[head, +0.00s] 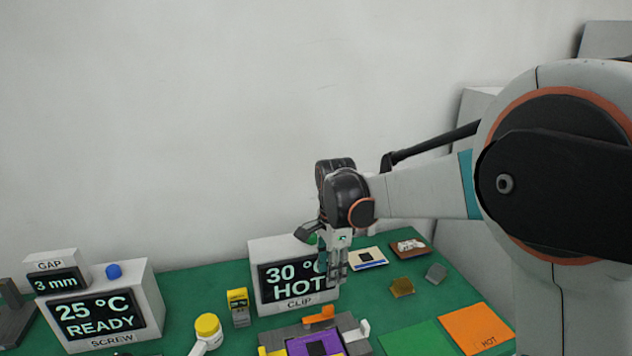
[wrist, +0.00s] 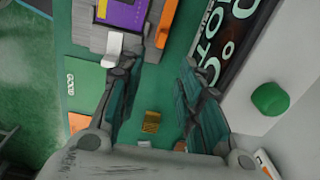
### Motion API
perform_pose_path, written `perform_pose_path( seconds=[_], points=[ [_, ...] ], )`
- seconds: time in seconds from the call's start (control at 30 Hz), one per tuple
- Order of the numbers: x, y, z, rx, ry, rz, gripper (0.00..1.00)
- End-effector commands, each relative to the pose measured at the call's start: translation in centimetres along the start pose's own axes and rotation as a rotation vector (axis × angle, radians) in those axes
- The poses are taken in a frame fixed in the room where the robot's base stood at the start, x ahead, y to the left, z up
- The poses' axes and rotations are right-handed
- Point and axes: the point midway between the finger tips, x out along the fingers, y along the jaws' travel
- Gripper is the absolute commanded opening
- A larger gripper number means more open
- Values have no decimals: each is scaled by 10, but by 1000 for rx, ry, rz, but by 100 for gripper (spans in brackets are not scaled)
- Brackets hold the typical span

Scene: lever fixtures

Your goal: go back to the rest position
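My gripper (head: 336,275) hangs from the arm with its fingers pointing down, in front of the clip station (head: 262,252), whose screen reads 30 °C HOT. It covers part of that screen. A purple fixture (head: 316,346) with an orange lever (head: 319,315) and a white lever (head: 358,331) stands below the gripper in the head view. The green button (wrist: 270,98) of the clip station lies right of the fingers in the wrist view.
The screw station (head: 150,290) reads 25 °C READY. Brass (head: 402,287) and grey (head: 436,273) blocks, a green pad (head: 415,340) and an orange HOT pad (head: 475,328) lie right.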

Motion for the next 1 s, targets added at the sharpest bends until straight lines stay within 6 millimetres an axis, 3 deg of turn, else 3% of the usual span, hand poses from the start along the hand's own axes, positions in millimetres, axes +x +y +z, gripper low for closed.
perform_pose_path(
  seconds=[0.3,0.5,0.77,1.0],
  points=[
    [-60,68,-27,-285,42,-135,33],
    [-86,118,-40,-484,104,-220,33],
    [-101,185,-51,-742,221,-307,33],
    [-97,242,-56,-973,361,-355,33]
  ],
)
